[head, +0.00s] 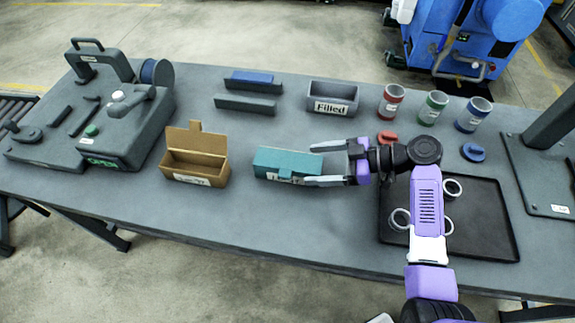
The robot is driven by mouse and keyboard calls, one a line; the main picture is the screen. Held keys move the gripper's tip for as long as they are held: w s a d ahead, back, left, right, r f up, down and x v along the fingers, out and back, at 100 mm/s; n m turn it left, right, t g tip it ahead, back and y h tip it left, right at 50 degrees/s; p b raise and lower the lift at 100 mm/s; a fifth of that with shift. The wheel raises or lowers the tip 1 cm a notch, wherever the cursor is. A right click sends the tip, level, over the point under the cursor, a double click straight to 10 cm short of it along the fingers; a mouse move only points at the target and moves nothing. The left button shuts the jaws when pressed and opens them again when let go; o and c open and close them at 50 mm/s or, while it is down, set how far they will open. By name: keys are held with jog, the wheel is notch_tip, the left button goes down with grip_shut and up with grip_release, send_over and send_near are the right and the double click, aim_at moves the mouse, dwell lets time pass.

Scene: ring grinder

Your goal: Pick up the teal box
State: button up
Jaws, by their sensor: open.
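The teal box (281,163) sits on the grey table, left of my gripper, with a white label on its front that is partly hidden. My gripper (318,164) is open and lies level, pointing left at the right end of the teal box. One finger is near the box's back right and the other near its front right corner. I cannot tell whether either finger touches the box.
An open brown box (195,165) stands to the left. A grey "Filled" bin (333,98) and a holder with a blue block (250,80) are behind. A black tray (490,225) with rings is right. Red (391,101), green (432,108) and blue (473,114) cups stand at the back right.

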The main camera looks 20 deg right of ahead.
aim_at(294, 166)
jog(key=x, duration=0.2)
jog(key=p+x, duration=0.1)
jog(key=x, duration=0.1)
jog(key=p+x, duration=0.1)
jog(key=x, duration=0.1)
jog(key=shift+s+a+r, duration=0.2)
jog(key=shift+a+r, duration=0.1)
jog(key=shift+r, duration=0.05)
jog(key=shift+w+a+f, duration=0.15)
jog(key=shift+f, duration=0.05)
jog(key=shift+c, duration=0.4)
jog(key=shift+r, duration=0.1)
jog(key=c, duration=1.3)
jog(key=shift+c, duration=0.2)
